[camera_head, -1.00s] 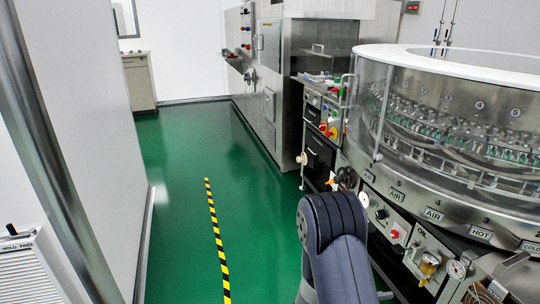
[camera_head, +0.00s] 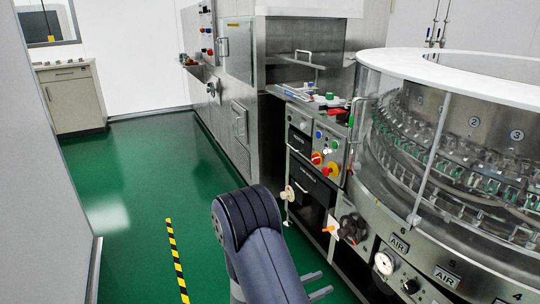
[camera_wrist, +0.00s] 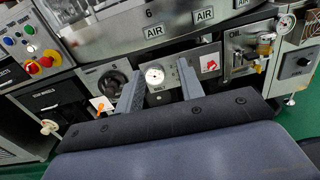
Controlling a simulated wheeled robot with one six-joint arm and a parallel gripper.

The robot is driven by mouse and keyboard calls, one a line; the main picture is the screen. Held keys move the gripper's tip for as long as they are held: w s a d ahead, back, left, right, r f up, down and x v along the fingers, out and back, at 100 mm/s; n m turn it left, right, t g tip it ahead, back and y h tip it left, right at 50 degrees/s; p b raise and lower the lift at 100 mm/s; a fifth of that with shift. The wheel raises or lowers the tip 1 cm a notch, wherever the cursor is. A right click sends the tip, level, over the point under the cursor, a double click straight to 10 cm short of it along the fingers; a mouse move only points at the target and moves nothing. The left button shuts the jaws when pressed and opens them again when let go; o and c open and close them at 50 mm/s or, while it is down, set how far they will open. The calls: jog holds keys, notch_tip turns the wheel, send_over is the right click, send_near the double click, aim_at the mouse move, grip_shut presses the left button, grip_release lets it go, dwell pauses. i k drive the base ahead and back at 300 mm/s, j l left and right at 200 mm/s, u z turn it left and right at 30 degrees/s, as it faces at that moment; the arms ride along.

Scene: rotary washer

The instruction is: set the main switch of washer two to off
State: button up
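A control panel (camera_head: 327,140) with coloured buttons sits on the machine front, right of centre in the head view. It carries a red-and-yellow rotary switch (camera_head: 317,158) and a yellow-and-red knob (camera_head: 331,169) beside it. The wrist view shows this pair at its left edge, the rotary switch (camera_wrist: 33,68) and the knob (camera_wrist: 49,58); the handle angle is too small to tell.
The round glass washer (camera_head: 450,140) fills the right side. A black handwheel (camera_head: 352,228) and a cream knob (camera_head: 287,193) stick out from the machine front. An oil unit (camera_wrist: 262,48) is at right in the wrist view. The green floor (camera_head: 140,205) is clear at left.

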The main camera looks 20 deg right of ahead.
aim_at(315, 159)
jog(key=i+l+u, duration=0.15)
jog(key=i, duration=0.35)
jog(key=i+l+u, duration=0.15)
jog(key=i, duration=0.35)
jog(key=i+l+u, duration=0.15)
jog(key=i+l, duration=0.15)
jog(key=i, duration=0.15)
jog(key=i+l+z, duration=0.2)
jog(key=l, duration=0.2)
jog(key=i+l+z, duration=0.2)
jog(key=i+l, duration=0.1)
jog(key=l, duration=0.1)
